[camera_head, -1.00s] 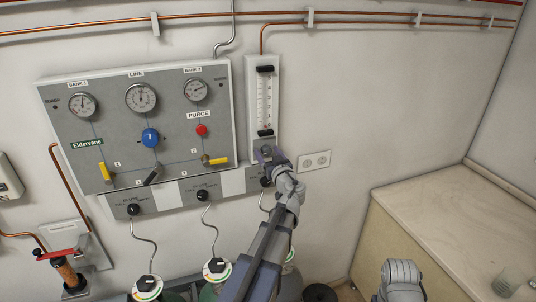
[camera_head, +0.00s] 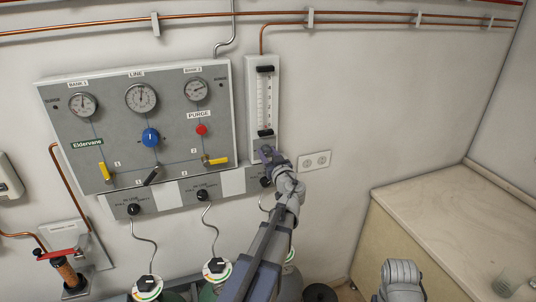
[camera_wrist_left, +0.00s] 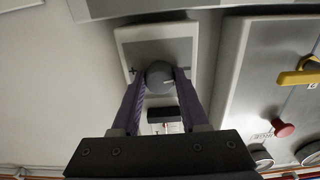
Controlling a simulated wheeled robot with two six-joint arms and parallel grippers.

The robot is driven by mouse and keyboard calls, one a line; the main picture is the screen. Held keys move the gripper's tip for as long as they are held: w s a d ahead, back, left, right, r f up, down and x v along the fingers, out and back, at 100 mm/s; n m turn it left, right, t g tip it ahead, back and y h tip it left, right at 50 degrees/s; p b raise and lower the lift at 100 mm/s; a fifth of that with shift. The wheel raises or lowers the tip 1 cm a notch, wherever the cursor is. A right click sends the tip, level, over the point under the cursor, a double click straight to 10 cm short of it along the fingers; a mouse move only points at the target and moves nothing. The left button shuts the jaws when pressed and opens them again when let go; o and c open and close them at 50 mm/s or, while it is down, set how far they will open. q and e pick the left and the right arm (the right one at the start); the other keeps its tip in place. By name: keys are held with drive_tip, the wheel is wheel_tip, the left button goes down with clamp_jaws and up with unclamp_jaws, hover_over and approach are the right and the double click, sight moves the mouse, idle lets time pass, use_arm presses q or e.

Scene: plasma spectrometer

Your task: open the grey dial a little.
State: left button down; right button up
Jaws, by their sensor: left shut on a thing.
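The grey dial (camera_wrist_left: 159,76) is a round knob with a pale mark line, at the lower end of the flowmeter plate (camera_wrist_left: 185,45) in the left wrist view. In the head view the dial is mostly hidden behind my left gripper (camera_head: 267,153). My left gripper (camera_wrist_left: 158,88) is shut on the dial, with one finger on each side of it. The flowmeter's clear scale tube (camera_head: 264,102) stands upright above the dial, between two black end blocks. My right gripper is not seen; part of my right arm shows at the bottom of the head view.
Left of the flowmeter is a grey gas panel (camera_head: 115,125) with gauges, a blue knob (camera_head: 150,137), a red knob (camera_head: 201,130) and yellow-handled valves. A wall socket (camera_head: 314,160) is just right of my gripper. A bench (camera_head: 450,225) stands at the right.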

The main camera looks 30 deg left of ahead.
use_arm(q)
drive_tip(key=shift+m, duration=2.9)
drive_tip(key=shift+c, duration=2.1)
unclamp_jaws()
drive_tip(key=v, duration=0.8)
